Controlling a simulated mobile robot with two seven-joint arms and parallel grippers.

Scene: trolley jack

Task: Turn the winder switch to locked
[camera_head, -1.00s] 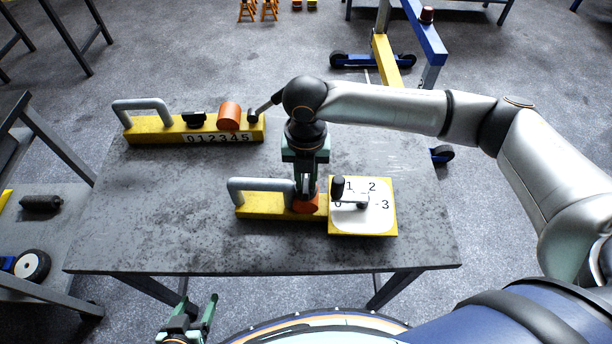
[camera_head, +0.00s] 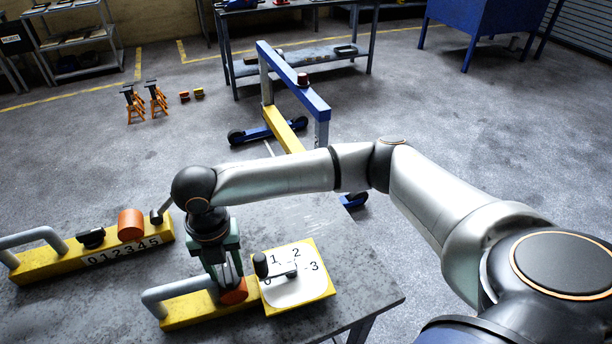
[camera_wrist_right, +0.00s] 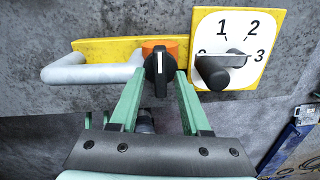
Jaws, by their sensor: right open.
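The winder switch is a black knob with a white mark (camera_wrist_right: 160,70) on an orange round base (camera_wrist_right: 165,45), set on a yellow bar (camera_wrist_right: 105,45). In the right wrist view its white mark points up and down the picture. My right gripper (camera_wrist_right: 161,75) is open, its green fingertips on either side of the knob's near part; contact cannot be told. In the head view the right gripper (camera_head: 228,285) points down at the orange base (camera_head: 233,292), and the knob is hidden.
A white dial plate (camera_head: 300,285) with numbers and a black-knobbed crank (camera_head: 262,265) stands right beside the switch. A grey handle (camera_head: 175,290) is on its left. Another yellow bar (camera_head: 40,265) with an orange cylinder (camera_head: 131,224) lies further left on the table.

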